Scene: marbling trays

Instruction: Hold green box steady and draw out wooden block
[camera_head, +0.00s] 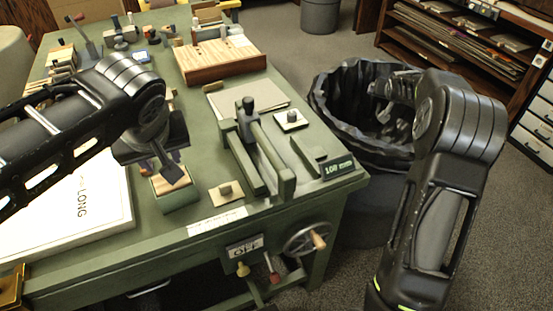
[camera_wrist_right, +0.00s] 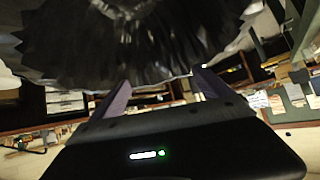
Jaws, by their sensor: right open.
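The green box (camera_head: 181,200) stands on the green bench near its front edge, beside the white board. The tan wooden block (camera_head: 163,186) shows at the top of the box and appears to sit inside it, partly hidden by my left gripper. My left gripper (camera_head: 170,172) hangs over the box, with a dark finger across the block. Whether it touches or grips anything is unclear. My right gripper is over the black-lined bin, away from the box. Its two fingers stand apart and empty in the right wrist view (camera_wrist_right: 160,90).
The black-lined bin (camera_head: 335,105) stands right of the bench. A green clamp fixture (camera_head: 255,150) and a small square with a knob (camera_head: 226,190) lie right of the box. A white board (camera_head: 75,215) is at left. A wooden slab (camera_head: 220,62) lies behind.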

